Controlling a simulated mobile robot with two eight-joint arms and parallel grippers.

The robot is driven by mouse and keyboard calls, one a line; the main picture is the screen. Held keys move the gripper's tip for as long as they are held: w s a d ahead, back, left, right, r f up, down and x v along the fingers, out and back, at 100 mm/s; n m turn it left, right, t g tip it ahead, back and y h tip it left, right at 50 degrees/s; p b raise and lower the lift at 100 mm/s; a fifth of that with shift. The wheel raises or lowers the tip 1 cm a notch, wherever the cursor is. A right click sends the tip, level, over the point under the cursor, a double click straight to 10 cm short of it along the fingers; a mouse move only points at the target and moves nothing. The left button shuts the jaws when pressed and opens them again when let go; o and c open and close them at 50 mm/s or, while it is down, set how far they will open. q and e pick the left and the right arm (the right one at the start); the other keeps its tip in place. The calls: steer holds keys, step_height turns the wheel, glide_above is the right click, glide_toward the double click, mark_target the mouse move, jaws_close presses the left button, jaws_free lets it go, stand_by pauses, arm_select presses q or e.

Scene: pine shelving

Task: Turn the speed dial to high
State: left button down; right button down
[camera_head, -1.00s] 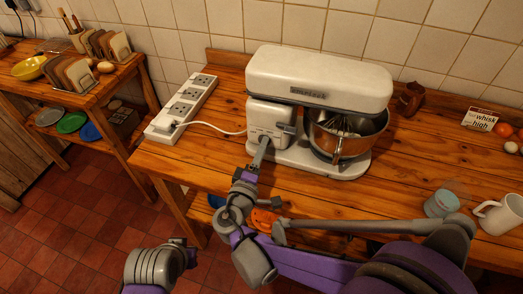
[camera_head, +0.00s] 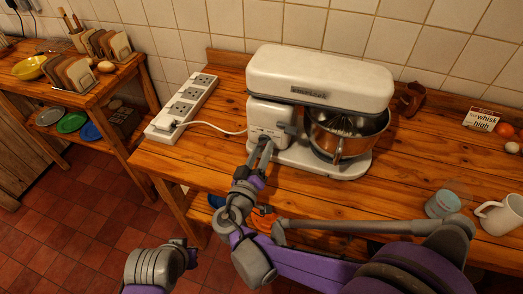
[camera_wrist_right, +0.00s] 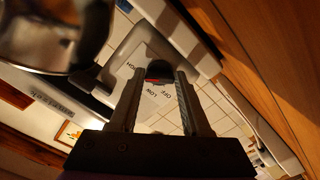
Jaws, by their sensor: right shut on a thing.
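The white stand mixer (camera_head: 320,78) stands on the wooden counter with a whisk in its metal bowl (camera_head: 345,137). In the right wrist view the speed dial (camera_wrist_right: 159,70) is a dark round knob with a red mark, between the two fingers of my right gripper (camera_wrist_right: 160,78). The fingers are shut on it. Printed words OFF, LOW and HIGH surround the dial. Exactly where the red mark points is hard to tell. Part of my left arm shows at the lower left, without its fingers.
A white power strip (camera_head: 183,107) with a plugged cord lies left of the mixer. A card (camera_head: 482,119) reading "whisk high" stands at the right. A mug (camera_head: 500,215) and a glass jar (camera_head: 443,203) stand near the front right. A brown object (camera_head: 411,98) is behind the bowl.

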stand_by(0.3)
steer(key=shift+c, duration=1.8)
jaws_free()
steer(key=shift+s, duration=0.15)
